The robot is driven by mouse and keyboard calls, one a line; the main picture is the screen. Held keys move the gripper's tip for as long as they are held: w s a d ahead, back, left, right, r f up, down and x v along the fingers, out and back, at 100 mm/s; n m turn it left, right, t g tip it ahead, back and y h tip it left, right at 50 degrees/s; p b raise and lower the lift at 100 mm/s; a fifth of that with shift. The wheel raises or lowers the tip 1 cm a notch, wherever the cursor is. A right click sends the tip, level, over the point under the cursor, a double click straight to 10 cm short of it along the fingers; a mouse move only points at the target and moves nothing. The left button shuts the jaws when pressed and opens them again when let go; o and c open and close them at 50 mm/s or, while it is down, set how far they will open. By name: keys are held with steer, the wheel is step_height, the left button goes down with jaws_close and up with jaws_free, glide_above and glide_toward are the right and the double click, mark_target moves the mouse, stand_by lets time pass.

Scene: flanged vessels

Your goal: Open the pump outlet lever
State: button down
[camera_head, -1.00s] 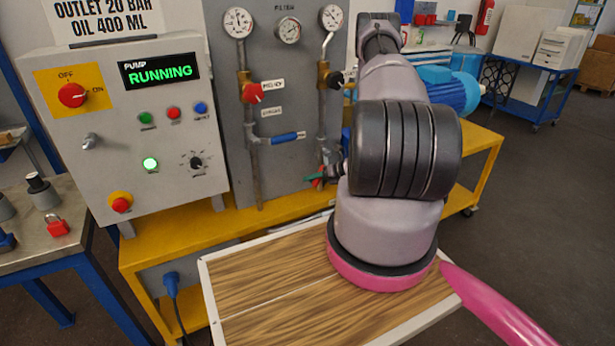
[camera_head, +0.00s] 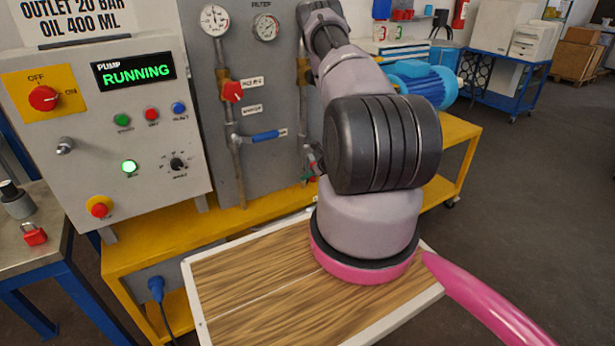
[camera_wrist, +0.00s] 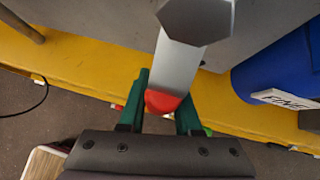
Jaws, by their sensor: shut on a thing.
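In the wrist view, a flat grey metal lever (camera_wrist: 178,68) with a red tip (camera_wrist: 162,101) hangs from a large grey hex-shaped head (camera_wrist: 195,20). My gripper (camera_wrist: 164,103) has its green fingers on either side of the red end and is shut on it. In the head view, my gripper (camera_head: 309,172) shows only partly, low on the grey panel by the right pipe. My arm hides most of that pipe and the lever there. No readable label tells whether this is the pump outlet lever.
The panel (camera_head: 205,110) also carries a red-handled valve (camera_head: 232,91), a blue-sleeved handle (camera_head: 265,136) and gauges. The control box (camera_head: 110,130) at left reads RUNNING. A wood-topped tray (camera_head: 250,290) lies below my arm. A blue motor (camera_head: 420,85) stands behind it on the yellow bench.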

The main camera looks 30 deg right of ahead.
steer(key=shift+d, duration=0.15)
steer(key=c, duration=0.6)
jaws_free()
steer(key=v, duration=1)
steer(key=shift+s+r, duration=0.25)
steer(key=shift+s, duration=0.05)
